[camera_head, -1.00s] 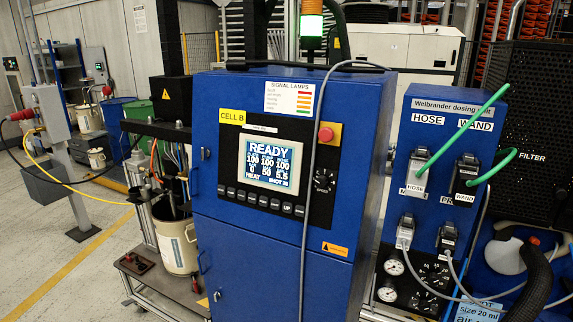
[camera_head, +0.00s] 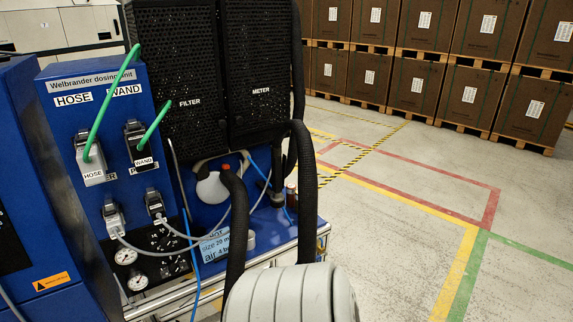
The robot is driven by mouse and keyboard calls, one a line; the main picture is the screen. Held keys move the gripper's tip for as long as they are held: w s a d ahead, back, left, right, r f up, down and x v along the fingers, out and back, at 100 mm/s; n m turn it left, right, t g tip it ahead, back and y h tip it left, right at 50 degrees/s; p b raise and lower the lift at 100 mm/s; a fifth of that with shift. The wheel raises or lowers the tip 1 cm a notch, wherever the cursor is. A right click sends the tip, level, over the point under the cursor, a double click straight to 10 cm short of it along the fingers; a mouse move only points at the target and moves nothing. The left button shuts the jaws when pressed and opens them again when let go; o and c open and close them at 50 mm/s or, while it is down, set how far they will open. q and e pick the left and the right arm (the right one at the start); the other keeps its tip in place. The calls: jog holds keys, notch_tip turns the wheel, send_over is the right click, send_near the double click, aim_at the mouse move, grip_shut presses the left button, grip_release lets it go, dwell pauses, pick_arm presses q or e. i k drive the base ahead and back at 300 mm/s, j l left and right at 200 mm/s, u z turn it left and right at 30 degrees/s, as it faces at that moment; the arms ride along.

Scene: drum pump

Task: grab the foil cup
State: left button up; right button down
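I cannot make out a foil cup in this view. A small pale grey object (camera_head: 249,240) sits by the label sheet on the blue shelf of the dosing unit, too small to identify. Neither of my grippers shows. A grey ribbed rounded shape (camera_head: 292,296) fills the bottom centre and hides part of the unit's lower front.
The blue dosing unit (camera_head: 75,68) stands at left, with FILTER (camera_head: 180,85) and METER (camera_head: 257,70) housings, thick black hoses (camera_head: 305,185) and a white bottle (camera_head: 213,188). Brown boxes (camera_head: 420,85) on pallets line the back. The marked floor (camera_head: 400,250) at right is clear.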

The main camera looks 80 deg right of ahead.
aim_at(252, 245)
jog(key=z, duration=2.35)
jog(key=i+l+u, duration=0.3)
jog(key=l, duration=0.15)
jog(key=l+u, duration=0.3)
jog(key=l, duration=0.15)
jog(key=i+l+u, duration=0.15)
jog(key=l+u, duration=0.15)
jog(key=l, duration=0.2)
jog(key=l+u, duration=0.3)
jog(key=l, duration=0.25)
jog(key=i, duration=0.05)
